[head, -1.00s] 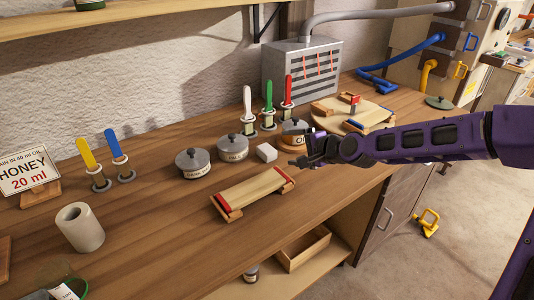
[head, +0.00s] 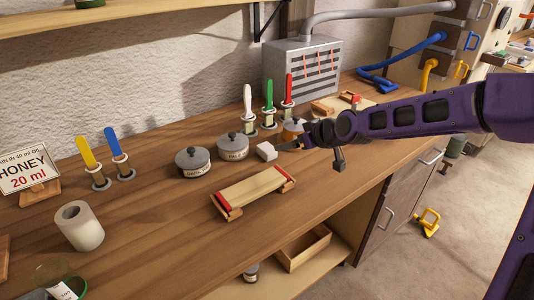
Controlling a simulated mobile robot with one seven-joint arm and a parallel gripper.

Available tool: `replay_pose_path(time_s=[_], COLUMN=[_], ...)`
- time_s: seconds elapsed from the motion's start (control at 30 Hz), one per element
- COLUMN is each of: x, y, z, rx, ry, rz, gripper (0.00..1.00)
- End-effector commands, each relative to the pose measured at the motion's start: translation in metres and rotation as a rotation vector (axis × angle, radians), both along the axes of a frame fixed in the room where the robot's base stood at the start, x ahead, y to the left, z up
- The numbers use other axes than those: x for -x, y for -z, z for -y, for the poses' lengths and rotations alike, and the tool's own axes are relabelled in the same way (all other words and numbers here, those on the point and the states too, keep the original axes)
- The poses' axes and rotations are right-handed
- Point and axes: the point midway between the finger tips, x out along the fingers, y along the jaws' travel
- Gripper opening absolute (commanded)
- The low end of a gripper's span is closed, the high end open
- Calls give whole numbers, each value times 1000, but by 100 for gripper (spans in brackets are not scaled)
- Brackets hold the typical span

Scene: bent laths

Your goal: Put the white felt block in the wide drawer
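The white felt block (head: 265,151) sits on the wooden bench, right of the pots and behind the lath form. My gripper (head: 286,147) is low at the block's right side, its fingertips at or very close to it. The fingers are small and partly hidden by the wrist, so I cannot tell whether they are open or grip the block. An open wooden box or drawer (head: 318,245) sits on the lower shelf. Which is the wide drawer is unclear.
Lidded pots (head: 233,147) stand close left of the block, with coloured-handled tools (head: 248,105) behind. The lath form (head: 253,190) with red ends lies in front. A paper-like roll (head: 79,226) stands at left. The front right bench top is clear.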

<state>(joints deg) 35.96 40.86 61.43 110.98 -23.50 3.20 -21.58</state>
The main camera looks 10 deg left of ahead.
Motion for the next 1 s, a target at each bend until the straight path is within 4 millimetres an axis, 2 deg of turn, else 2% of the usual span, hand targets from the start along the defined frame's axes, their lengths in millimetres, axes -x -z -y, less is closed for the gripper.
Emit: replay_pose_path(time_s=[0.4, 0.73, 1.0], x=[-38, -54, -72], y=[47, 63, 85], z=[-47, -63, -88], rx=[-2, -3, -2], ry=[-3, 0, 0], rz=[-2, -2, -3], gripper=[92, 92, 92])
